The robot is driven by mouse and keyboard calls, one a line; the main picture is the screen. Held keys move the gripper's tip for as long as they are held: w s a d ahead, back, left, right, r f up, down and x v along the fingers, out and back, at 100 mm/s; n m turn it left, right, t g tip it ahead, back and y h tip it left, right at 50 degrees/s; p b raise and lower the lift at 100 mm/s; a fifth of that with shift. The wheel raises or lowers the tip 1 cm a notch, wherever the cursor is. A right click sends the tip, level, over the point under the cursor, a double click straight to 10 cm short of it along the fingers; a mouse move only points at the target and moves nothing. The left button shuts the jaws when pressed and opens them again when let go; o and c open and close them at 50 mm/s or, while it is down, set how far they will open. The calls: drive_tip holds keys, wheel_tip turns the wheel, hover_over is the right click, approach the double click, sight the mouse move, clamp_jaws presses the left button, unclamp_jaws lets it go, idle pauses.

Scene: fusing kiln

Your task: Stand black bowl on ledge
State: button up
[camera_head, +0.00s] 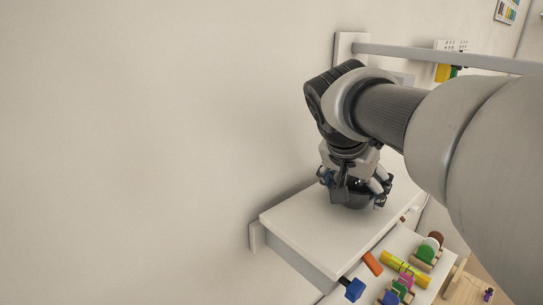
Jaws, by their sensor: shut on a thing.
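The black bowl (349,199) is between the fingers of my gripper (354,188), which points down and is shut on it. The fingers and wrist hide the bowl's upper part. The bowl is over the white ledge (298,226), toward its right part. I cannot tell whether the bowl's base touches the ledge or hangs just above it.
The ledge's left part is bare, with a plain wall behind it. Below the ledge's front edge lie a blue block (354,290), an orange piece (372,263), a yellow roll (405,269) and several small coloured pieces. A grey rail (440,57) runs above.

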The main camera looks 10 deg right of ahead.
drive_tip(key=shift+f+b, duration=0.3)
drive_tip(key=shift+f, duration=0.1)
idle(0.7)
drive_tip(key=o, duration=1.2)
drive_tip(key=shift+r, duration=0.1)
drive_tip(key=p+v, duration=0.1)
drive_tip(key=v, duration=0.8)
drive_tip(key=w+d+r+p+v, duration=0.1)
drive_tip(key=v, duration=0.4)
drive_tip(key=shift+s+a+r+p, duration=0.1)
drive_tip(key=shift+r+p, duration=0.1)
drive_tip(key=shift+p, duration=0.1)
